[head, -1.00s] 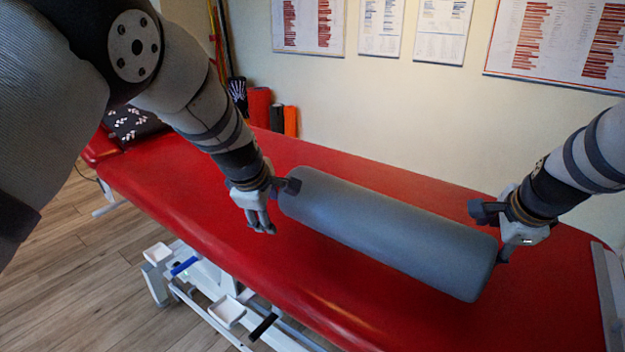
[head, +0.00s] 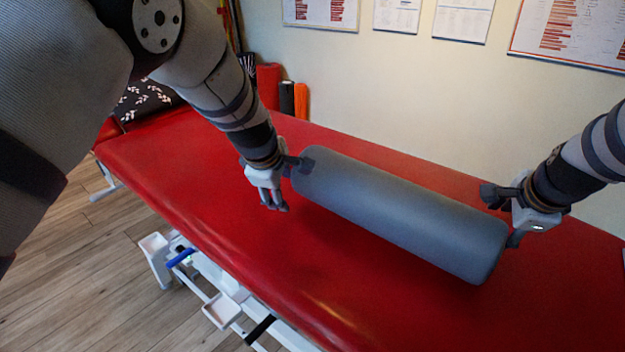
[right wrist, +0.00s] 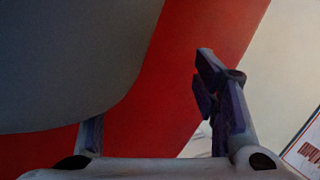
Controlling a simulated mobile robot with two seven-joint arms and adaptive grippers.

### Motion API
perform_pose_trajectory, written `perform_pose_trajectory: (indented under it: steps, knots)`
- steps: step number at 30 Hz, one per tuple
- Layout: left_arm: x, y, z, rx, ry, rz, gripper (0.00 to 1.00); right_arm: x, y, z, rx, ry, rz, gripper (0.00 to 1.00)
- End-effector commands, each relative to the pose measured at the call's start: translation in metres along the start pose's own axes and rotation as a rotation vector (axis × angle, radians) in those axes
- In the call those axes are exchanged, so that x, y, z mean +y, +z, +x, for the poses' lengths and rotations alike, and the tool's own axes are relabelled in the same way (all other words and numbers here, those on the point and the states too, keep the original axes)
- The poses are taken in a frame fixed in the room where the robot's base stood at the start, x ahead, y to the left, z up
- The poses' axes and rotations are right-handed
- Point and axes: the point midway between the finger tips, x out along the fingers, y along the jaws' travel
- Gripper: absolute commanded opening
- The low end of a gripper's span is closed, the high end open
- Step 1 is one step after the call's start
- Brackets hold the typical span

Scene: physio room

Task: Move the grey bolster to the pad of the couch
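The grey bolster (head: 400,213) lies lengthwise over the red pad (head: 180,160) of the couch, its right end nearer me. A dark shadow shows below it; I cannot tell whether it rests on the pad or is slightly above. My left gripper (head: 289,186) is at its left end, fingers spread, one finger against the end. My right gripper (head: 502,217) is at its right end, fingers spread. In the right wrist view the bolster (right wrist: 70,60) fills the upper left and hides part of one finger; the other finger stands clear of it.
A dark patterned cushion (head: 145,100) lies at the couch's far left end. Rolled mats (head: 268,88) stand behind the couch by the wall. The white couch frame (head: 222,312) shows below the pad. The pad's left part is bare.

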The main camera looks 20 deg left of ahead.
Motion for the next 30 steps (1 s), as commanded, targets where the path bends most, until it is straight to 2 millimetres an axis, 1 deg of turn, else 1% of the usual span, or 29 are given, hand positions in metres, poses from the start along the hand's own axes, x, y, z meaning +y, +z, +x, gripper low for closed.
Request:
perform_pose_trajectory:
  steps: [1, 15, 17, 20, 23, 24, 25, 27, 30]
  knots:
    - [-0.005, 0.013, 0.003, -0.022, -0.012, 0.014, 0.5, -0.001, 0.013, 0.001, -0.022, -0.003, 0.004, 0.5]
    - [-0.019, 0.014, 0.026, -0.022, -0.012, 0.013, 0.5, 0.013, 0.013, 0.024, -0.021, -0.003, 0.005, 0.5]
    - [-0.019, 0.013, 0.026, -0.022, -0.012, 0.014, 0.5, 0.013, 0.013, 0.024, -0.021, -0.003, 0.005, 0.5]
    - [-0.018, 0.009, 0.025, -0.022, -0.011, 0.013, 0.5, 0.013, 0.009, 0.024, -0.021, -0.003, 0.006, 0.5]
    - [-0.018, -0.001, 0.025, -0.022, -0.011, 0.011, 0.5, 0.013, -0.002, 0.024, -0.021, -0.003, 0.007, 0.5]
    - [-0.017, -0.007, 0.025, -0.022, -0.01, 0.009, 0.5, 0.013, -0.008, 0.024, -0.02, -0.003, 0.007, 0.5]
    - [-0.017, -0.011, 0.025, -0.021, -0.009, 0.009, 0.55, 0.013, -0.012, 0.024, -0.02, -0.003, 0.006, 0.5]
    - [-0.017, -0.02, 0.025, -0.02, -0.008, 0.006, 0.7, 0.013, -0.021, 0.025, -0.018, -0.002, 0.005, 0.5]
    - [-0.017, -0.025, 0.026, -0.018, -0.007, 0.009, 0.7, 0.014, -0.026, 0.025, -0.017, -0.001, 0.002, 0.5]
